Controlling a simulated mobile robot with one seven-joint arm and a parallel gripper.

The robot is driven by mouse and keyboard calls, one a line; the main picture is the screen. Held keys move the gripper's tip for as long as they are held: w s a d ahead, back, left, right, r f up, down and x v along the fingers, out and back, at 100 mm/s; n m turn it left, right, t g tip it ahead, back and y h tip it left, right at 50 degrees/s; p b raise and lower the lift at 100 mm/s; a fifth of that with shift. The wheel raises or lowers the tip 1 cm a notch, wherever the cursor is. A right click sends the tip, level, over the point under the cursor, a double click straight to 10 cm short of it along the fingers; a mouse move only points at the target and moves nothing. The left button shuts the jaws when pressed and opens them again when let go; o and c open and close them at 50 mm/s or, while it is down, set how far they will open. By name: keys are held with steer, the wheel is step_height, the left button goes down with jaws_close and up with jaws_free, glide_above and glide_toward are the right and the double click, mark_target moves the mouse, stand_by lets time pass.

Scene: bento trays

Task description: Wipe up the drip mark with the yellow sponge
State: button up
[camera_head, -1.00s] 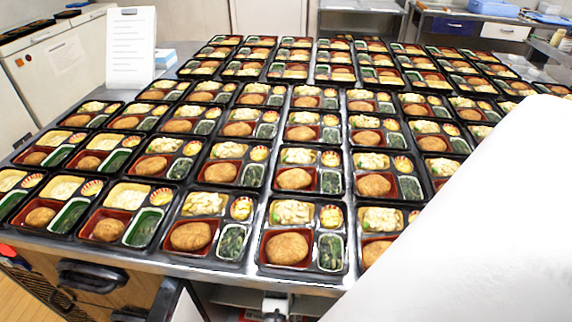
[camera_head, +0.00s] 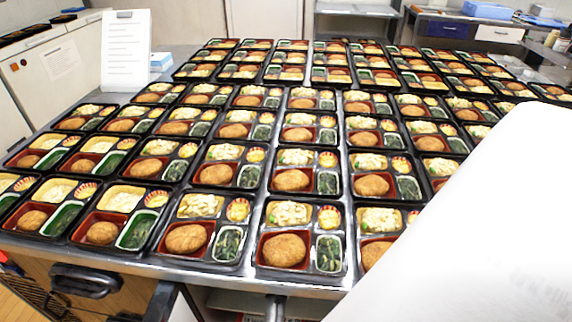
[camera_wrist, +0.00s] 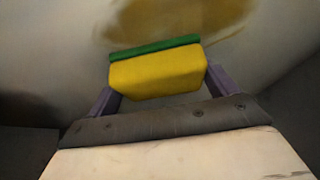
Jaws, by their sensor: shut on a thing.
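The yellow sponge (camera_wrist: 158,76) with a green scouring layer along one side shows in the wrist view. My gripper (camera_wrist: 160,84) is shut on it, one purple-grey finger at each end. The drip mark (camera_wrist: 185,18) is a brownish-yellow stain on a pale surface, just beyond the sponge at the top of the wrist view. The sponge's green edge lies close to the stain; I cannot tell whether it touches the surface. The head view shows neither the sponge, the mark nor my gripper.
In the head view, rows of filled bento trays (camera_head: 290,246) cover the metal table (camera_head: 190,268). A white notice sheet (camera_head: 126,50) stands at the back left. A drawer handle (camera_head: 85,281) shows below the front edge. My white arm blocks the lower right.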

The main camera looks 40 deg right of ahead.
steer(key=shift+w+d, duration=0.45)
steer(key=shift+w+a+f, duration=0.1)
steer(key=shift+w+a, duration=0.85)
steer(key=shift+w, duration=0.05)
steer(key=shift+s+a+p, duration=1.95)
steer(key=shift+a+p, duration=0.25)
steer(key=shift+s+a+p, duration=1.45)
steer(key=shift+s+a, duration=0.2)
steer(key=shift+a, duration=0.3)
steer(key=shift+w+a, duration=0.8)
steer(key=shift+w, duration=0.2)
steer(key=shift+w+d, duration=0.2)
steer(key=shift+w, duration=0.1)
steer(key=shift+w+d+b, duration=0.65)
steer(key=shift+w+d, duration=0.45)
steer(key=shift+d, duration=0.2)
steer(key=shift+w+d+b, duration=0.7)
steer(key=shift+w+d, duration=0.4)
steer(key=shift+d, duration=0.25)
steer(key=shift+w+d+b, duration=0.65)
steer(key=shift+w+d, duration=0.45)
steer(key=shift+d, duration=0.2)
